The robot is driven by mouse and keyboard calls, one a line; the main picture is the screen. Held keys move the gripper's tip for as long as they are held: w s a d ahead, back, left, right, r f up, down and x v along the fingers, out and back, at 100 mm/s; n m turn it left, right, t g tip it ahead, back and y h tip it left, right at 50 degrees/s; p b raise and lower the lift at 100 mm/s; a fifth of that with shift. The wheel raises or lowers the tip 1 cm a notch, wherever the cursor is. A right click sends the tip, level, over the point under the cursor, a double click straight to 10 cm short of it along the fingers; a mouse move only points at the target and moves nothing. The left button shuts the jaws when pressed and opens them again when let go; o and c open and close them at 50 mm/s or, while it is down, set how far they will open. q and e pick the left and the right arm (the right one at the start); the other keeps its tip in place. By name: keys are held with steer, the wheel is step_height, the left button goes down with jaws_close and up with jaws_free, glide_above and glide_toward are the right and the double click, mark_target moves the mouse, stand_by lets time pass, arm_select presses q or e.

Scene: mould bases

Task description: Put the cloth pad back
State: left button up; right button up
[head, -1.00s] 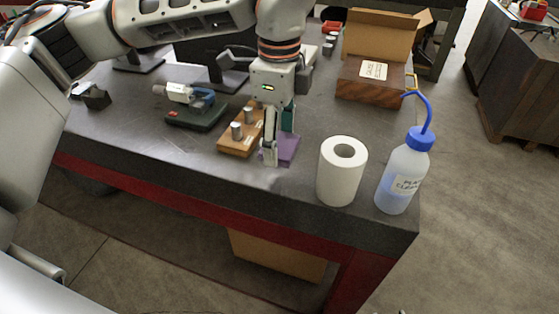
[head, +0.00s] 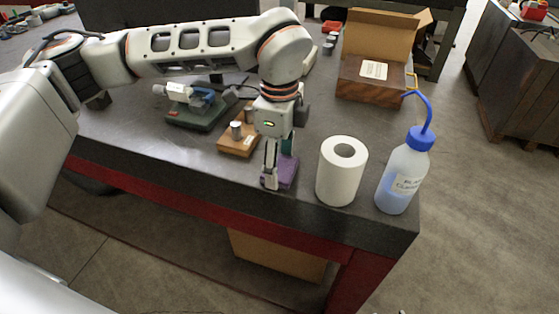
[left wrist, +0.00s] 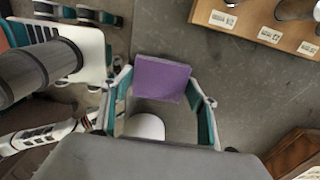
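The purple cloth pad (head: 289,171) is at my left gripper (head: 282,178), near the front edge of the bench. In the left wrist view the pad (left wrist: 161,78) sits between the two fingertips of the left gripper (left wrist: 161,84), which are close to its opposite sides. The fingers point down and hide part of the pad in the head view. I cannot tell whether the pad touches the bench top or is just above it.
A wooden block with metal pins (head: 239,144) stands left of the gripper, with a green-based device (head: 203,113) beyond. A white paper roll (head: 341,172) and a blue-capped wash bottle (head: 402,176) stand to the right. A wooden box (head: 371,83) is at the back.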

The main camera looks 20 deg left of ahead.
mark_target(280, 167)
arm_select(q)
steer(key=o, duration=0.3)
steer(key=shift+o, duration=0.2)
steer(key=shift+r, duration=0.1)
steer(key=shift+r, duration=0.25)
step_height(280, 167, up, 12)
steer(key=shift+f, duration=0.15)
steer(key=shift+f, duration=0.1)
